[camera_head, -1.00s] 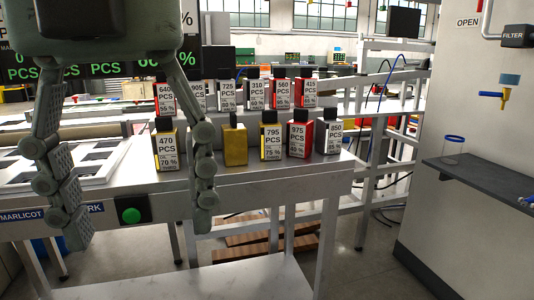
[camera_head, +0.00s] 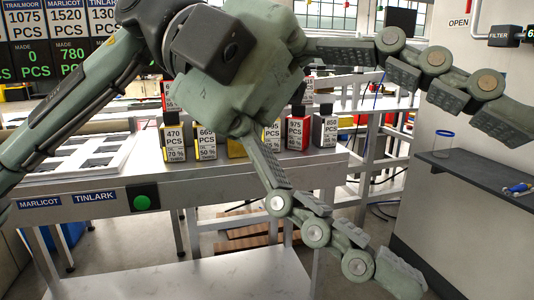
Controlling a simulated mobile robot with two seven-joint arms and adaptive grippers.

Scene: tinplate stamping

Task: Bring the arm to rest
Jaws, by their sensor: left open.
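My left arm (camera_head: 75,100) comes in from the left, and my left gripper (camera_head: 455,200) is large and close to the camera. Its fingers are spread wide, one reaching right toward the wall side and one reaching down and right in front of the bench. Nothing is between them. The gripper covers part of the rows of labelled containers on the bench, including much of the back row. My right gripper does not show.
A workbench (camera_head: 100,212) carries labelled containers, such as a yellow-sided one (camera_head: 174,143) and a red one (camera_head: 298,132). A green button (camera_head: 142,203) is on its front. A white slotted tray (camera_head: 60,160) lies left. A dark shelf (camera_head: 475,172) holds a clear cup (camera_head: 443,143) at right.

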